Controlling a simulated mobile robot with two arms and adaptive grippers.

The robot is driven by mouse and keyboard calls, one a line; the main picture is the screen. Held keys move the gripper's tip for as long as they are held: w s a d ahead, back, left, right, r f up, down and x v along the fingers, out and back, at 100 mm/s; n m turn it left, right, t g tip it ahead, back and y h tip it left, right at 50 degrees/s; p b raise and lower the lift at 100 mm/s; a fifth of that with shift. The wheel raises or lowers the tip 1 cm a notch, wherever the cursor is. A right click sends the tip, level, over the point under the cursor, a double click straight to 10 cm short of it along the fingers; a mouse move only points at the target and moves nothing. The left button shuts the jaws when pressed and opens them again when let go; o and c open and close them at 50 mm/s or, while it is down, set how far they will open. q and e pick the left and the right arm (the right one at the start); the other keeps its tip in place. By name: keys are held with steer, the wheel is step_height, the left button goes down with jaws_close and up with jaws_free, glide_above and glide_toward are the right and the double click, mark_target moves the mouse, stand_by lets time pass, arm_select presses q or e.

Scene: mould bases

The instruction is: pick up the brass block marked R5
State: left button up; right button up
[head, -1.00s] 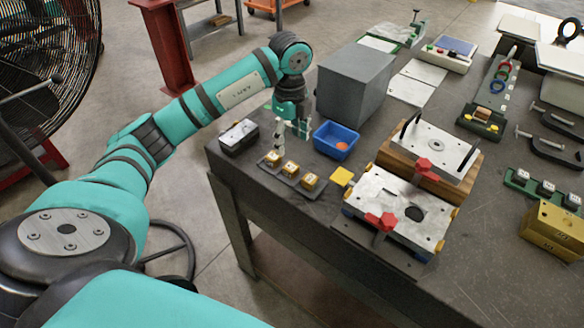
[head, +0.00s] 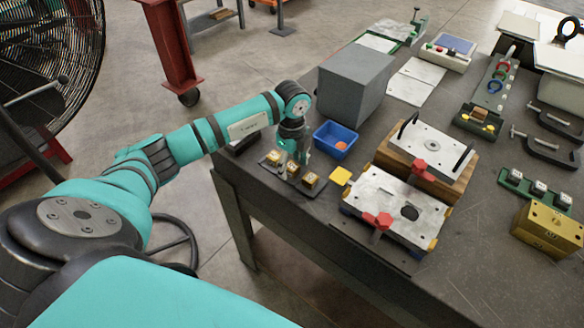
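Several small brass blocks with pale tops stand in a row on a dark holder (head: 300,190) near the table's left edge. One is the left block (head: 272,157), one the middle block (head: 292,169), and one the right block (head: 310,181). Their markings are too small to read, so I cannot tell which is R5. My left gripper (head: 295,158) points down close over the row, around the left and middle blocks. Its fingertips are small and partly merge with the blocks, so its opening and any contact are unclear. My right gripper is out of view.
A blue bin (head: 335,139) with an orange item stands right behind the row. A grey box (head: 355,85) rises behind it. A large brass block (head: 548,231) is at far right.

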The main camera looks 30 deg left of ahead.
arm_select(q)
jaws_close()
steer(key=shift+r, duration=0.15)
